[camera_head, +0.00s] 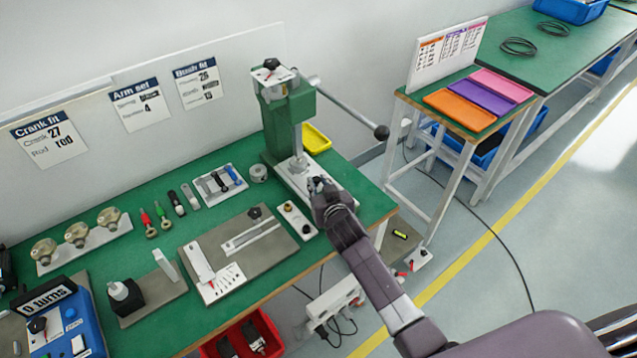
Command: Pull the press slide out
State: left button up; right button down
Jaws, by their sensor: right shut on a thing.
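The green arbor press (288,118) stands at the back right of the green bench, with a long lever ending in a dark ball knob (381,132). Its light metal slide (290,176) lies at the foot of the press and points toward the front right. My right gripper (318,186) is at the front end of the slide, shut on it. The exact grip point is hidden behind the fingers. My left gripper is out of view.
A grey fixture board (239,250) is further left. The bench's right edge is near my arm.

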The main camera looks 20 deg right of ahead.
dwell(0.3)
jog(key=shift+s+d+p, duration=0.1)
jog(key=shift+s+p, duration=0.2)
jog(key=shift+s, duration=0.1)
jog(key=s+d+p, duration=0.1)
jog(key=s, duration=0.2)
jog(key=s+d+p, duration=0.1)
jog(key=s+p, duration=0.1)
jog(key=s, duration=0.2)
jog(key=s+d+p, duration=0.2)
jog(key=s, duration=0.2)
jog(key=shift+s+d, duration=0.1)
jog(key=shift+s, duration=0.1)
jog(key=shift+s+d, duration=0.15)
jog(key=shift+s, duration=0.2)
jog(key=c, duration=1.8)
grip_release()
jog(key=shift+w, duration=0.1)
